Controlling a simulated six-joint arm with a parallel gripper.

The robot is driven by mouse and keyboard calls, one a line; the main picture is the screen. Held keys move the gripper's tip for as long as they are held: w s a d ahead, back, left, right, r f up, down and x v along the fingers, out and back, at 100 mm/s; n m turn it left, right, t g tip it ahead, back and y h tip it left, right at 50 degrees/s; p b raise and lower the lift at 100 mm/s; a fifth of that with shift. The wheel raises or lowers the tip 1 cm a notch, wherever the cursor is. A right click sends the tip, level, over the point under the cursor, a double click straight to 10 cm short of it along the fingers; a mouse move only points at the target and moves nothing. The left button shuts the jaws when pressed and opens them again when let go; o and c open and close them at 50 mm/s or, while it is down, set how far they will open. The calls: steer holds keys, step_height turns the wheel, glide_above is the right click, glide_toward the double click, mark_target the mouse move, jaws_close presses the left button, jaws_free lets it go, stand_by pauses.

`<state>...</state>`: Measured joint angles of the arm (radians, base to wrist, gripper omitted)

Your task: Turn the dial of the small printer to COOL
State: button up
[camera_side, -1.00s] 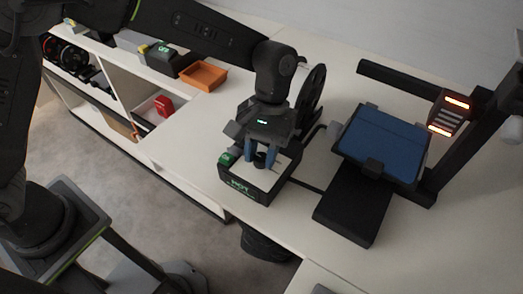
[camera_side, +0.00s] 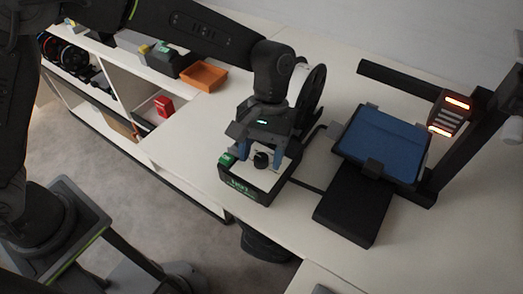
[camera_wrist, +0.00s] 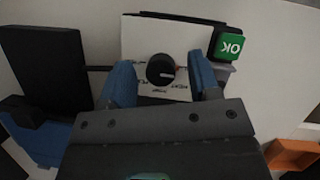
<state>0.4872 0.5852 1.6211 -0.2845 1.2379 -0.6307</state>
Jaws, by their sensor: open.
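The small printer (camera_side: 249,188) is a dark box with a white top, standing on the white counter in the side view. Its round black dial (camera_side: 261,160) sits on the white top, and in the wrist view the dial (camera_wrist: 160,70) has a small pale mark at its lower right. Lit green text on the printer's front seems to read HOT. My gripper (camera_side: 263,157) is open above the printer. Its blue fingers stand either side of the dial, with gaps, and it also shows in the wrist view (camera_wrist: 158,62).
A green OK block (camera_wrist: 231,45) sits at the printer's corner. A reel (camera_side: 312,98) stands close behind my gripper. A black machine with a blue plate (camera_side: 382,143) stands to the right. An orange tray (camera_side: 204,76) lies at the back left.

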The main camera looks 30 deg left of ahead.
steer(key=v, duration=1.3)
steer(key=shift+w+r, duration=0.2)
steer(key=shift+r, duration=0.15)
steer(key=shift+a, duration=0.15)
steer(key=s+a+r+t, duration=0.3)
steer(key=a+r, duration=0.2)
steer(key=a, duration=0.2)
steer(key=s+a+f+m+t, duration=0.1)
steer(key=s+a+f+t, duration=0.1)
steer(key=s+a, duration=0.5)
steer(key=s+a+f+m+t+y, duration=0.1)
steer(key=s+a+t, duration=0.3)
steer(key=s+a, duration=0.4)
steer(key=shift+s+f+m+t, duration=0.4)
steer(key=shift+s+f+m, duration=0.05)
steer(key=shift+f+m, duration=0.15)
steer(key=shift+c, duration=0.2)
